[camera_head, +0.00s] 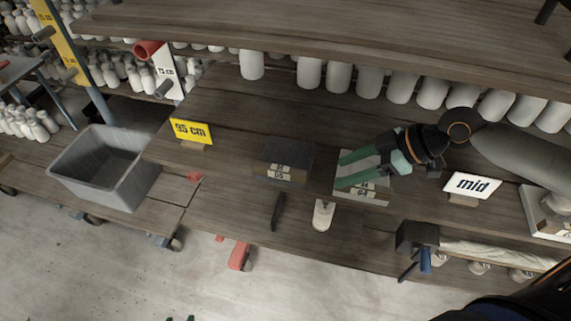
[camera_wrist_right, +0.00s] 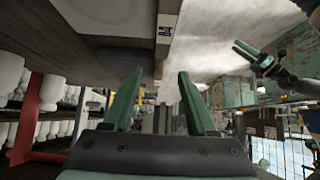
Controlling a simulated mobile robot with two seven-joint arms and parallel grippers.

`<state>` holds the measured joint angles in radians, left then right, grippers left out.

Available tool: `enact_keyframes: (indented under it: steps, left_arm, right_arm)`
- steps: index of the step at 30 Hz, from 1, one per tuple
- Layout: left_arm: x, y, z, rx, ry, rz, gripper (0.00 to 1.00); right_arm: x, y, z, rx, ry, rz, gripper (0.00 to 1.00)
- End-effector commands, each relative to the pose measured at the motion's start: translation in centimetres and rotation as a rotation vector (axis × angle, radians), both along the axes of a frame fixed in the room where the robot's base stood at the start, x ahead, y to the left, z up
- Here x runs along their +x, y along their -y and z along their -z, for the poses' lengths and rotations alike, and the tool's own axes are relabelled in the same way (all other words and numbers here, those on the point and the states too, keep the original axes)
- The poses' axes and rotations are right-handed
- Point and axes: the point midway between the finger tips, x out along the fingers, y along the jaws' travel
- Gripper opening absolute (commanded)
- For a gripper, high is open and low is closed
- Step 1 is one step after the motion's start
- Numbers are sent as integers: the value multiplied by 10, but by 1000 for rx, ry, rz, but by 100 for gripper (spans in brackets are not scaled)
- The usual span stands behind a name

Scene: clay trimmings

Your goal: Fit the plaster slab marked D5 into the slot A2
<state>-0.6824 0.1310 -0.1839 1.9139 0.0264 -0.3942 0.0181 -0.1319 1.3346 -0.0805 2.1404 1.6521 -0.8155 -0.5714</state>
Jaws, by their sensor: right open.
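A dark block with small tags (camera_head: 284,163) lies on the wooden shelf; its lower tag seems to read D5, its upper tag is unclear. To its right, a pale block (camera_head: 380,198) has a tag that looks like D4 and is partly covered by my right gripper (camera_head: 338,172). That gripper is open, its green fingers over the pale block and pointing left toward the dark one. It also shows open and empty in the right wrist view (camera_wrist_right: 157,88). My left gripper (camera_wrist_right: 243,50) shows in the right wrist view, fingers apart. I cannot make out a slot marked A2.
A white bottle (camera_head: 323,216) and a thin dark object (camera_head: 278,212) are near the shelf's front edge. A yellow 95 cm sign (camera_head: 191,131) and a mid sign (camera_head: 471,185) flank the blocks. A grey bin (camera_head: 75,180) stands left. An upper shelf (camera_head: 330,25) overhangs.

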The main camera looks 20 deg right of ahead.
Motion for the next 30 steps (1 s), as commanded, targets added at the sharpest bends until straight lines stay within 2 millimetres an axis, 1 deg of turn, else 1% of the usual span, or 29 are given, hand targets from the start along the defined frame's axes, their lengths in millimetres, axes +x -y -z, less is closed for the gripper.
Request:
enact_keyframes:
  steps: [1,3,5,14,21,24,30]
  left_arm:
    - [0,0,5,0,0,0,50]
    - [0,0,8,0,0,0,50]
    - [0,0,4,0,-1,0,50]
    - [1,0,0,0,2,1,50]
    - [2,0,-7,0,4,0,50]
    - [2,0,-9,0,4,0,50]
    - [2,0,-10,0,5,0,50]
  right_arm:
    - [2,-2,1,0,4,-1,57]
    - [4,-5,1,-3,6,-2,57]
    - [7,-9,-2,4,3,2,57]
    - [21,-32,-3,2,5,-3,57]
    - [40,-59,-3,3,3,-1,57]
    - [45,-67,-2,2,2,1,57]
    - [50,-74,-1,-1,0,1,57]
